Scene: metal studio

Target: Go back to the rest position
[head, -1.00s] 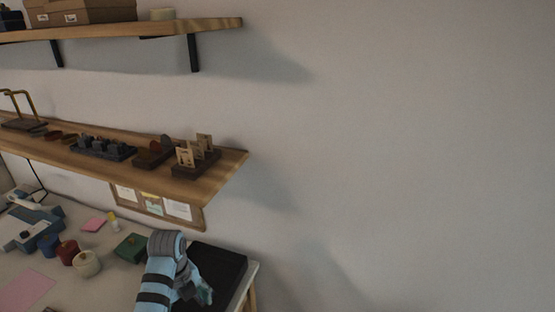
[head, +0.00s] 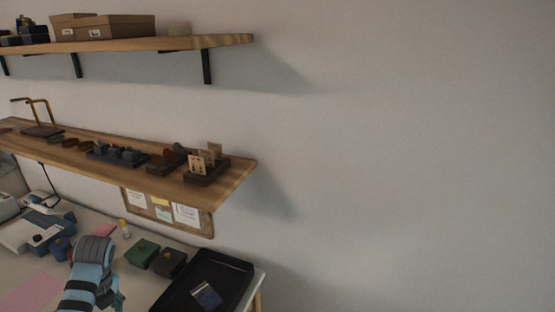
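One of my arms, light blue with dark grey bands, rises from the bottom edge at the lower left of the head view, over the table (head: 140,285). Its gripper is turned down and mostly hidden behind the arm, so its fingers cannot be made out. I cannot tell from this view alone which arm it is. No second arm or gripper shows.
Two wooden shelves, the upper (head: 130,45) and lower (head: 75,145), jut from the wall.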

